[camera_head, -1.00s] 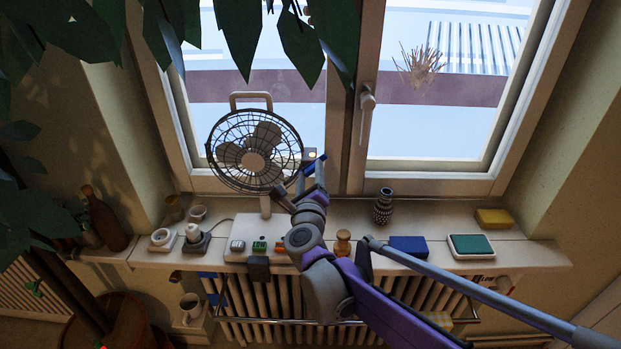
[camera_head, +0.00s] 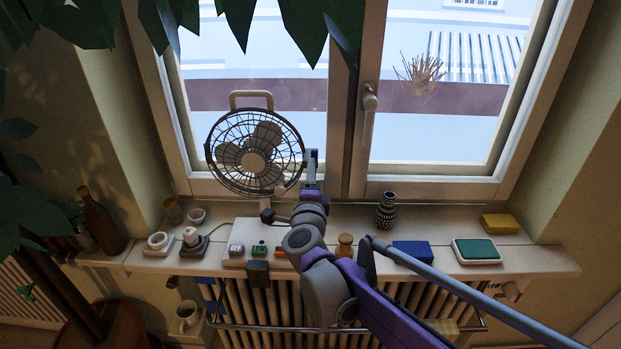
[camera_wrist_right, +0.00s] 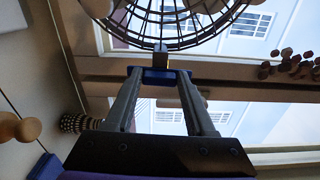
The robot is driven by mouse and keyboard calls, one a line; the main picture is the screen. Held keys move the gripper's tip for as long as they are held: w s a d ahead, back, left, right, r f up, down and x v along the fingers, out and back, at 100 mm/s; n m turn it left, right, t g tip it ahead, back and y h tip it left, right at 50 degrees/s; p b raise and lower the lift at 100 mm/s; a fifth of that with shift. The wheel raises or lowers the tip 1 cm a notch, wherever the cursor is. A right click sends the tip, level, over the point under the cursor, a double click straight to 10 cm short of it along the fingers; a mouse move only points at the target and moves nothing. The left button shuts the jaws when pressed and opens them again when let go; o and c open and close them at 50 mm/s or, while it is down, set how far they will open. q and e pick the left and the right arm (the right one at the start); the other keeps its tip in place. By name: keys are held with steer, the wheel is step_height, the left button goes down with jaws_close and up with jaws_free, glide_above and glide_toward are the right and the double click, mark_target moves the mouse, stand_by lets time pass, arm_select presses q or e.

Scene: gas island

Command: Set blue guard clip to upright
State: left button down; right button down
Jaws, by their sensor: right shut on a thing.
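The fan (camera_head: 250,185) stands on the windowsill with its round wire guard facing me. My right gripper (camera_head: 311,170) is at the right rim of the guard. In the right wrist view, my right gripper (camera_wrist_right: 160,82) is shut on the blue guard clip (camera_wrist_right: 160,73), which lies across between the fingertips. A small grey block (camera_wrist_right: 160,48) shows just beyond the clip, against the guard's edge. In the head view the clip is small and mostly hidden by the fingers, so its exact tilt is hard to tell. My left gripper is not in view.
A patterned vase (camera_head: 386,210), a blue block (camera_head: 412,251), a green pad (camera_head: 477,250) and a yellow sponge (camera_head: 500,223) stand on the sill to the right. Leaves hang across the top left.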

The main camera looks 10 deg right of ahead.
steer(key=shift+n, duration=0.4)
steer(key=shift+c, duration=1.2)
jaws_free()
steer(key=shift+s, duration=0.1)
steer(key=v, duration=1)
steer(key=shift+s+b, duration=0.3)
steer(key=shift+s, duration=0.05)
steer(key=shift+a+r, duration=0.1)
